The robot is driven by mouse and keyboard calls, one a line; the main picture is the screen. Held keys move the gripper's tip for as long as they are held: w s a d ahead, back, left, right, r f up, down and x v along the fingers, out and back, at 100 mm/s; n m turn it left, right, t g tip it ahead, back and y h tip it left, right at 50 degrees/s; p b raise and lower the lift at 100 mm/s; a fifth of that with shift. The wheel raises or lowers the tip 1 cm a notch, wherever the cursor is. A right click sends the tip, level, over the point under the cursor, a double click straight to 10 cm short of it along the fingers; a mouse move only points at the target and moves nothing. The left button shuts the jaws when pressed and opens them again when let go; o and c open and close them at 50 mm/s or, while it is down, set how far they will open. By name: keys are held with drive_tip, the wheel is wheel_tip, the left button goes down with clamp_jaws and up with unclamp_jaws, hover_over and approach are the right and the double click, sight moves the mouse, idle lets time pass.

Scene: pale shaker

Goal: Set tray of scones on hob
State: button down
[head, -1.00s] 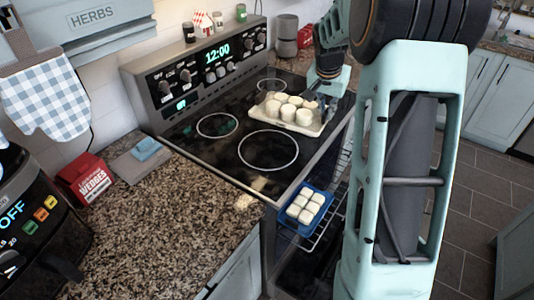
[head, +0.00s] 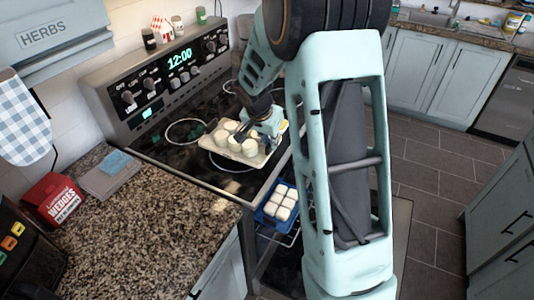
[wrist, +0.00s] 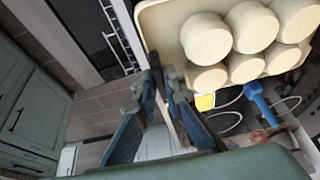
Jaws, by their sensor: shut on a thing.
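A cream tray (head: 232,159) of pale round scones (head: 249,147) is over the near part of the black glass hob (head: 160,150). In the wrist view, the tray's pale rim (wrist: 157,32) and several scones (wrist: 205,38) fill the upper right, beside my gripper's fingers (wrist: 160,105). The exact contact is partly hidden.
A blue tray of white pieces (head: 270,211) rests on the open oven's rack below the hob's front edge. A granite counter (head: 150,215) is at left, with a red wedges box (head: 54,200) and a blue sponge (head: 114,162). Open floor lies right.

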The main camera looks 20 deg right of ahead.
sight(266, 151)
drive_tip(key=shift+a+f, duration=0.2)
drive_tip(key=f, duration=0.3)
drive_tip(key=shift+s+a+f, duration=0.15)
drive_tip(key=shift+s+a, duration=0.05)
drive_tip(key=shift+a, duration=0.15)
drive_tip(key=shift+f, duration=0.4)
drive_tip(key=c, duration=2)
unclamp_jaws()
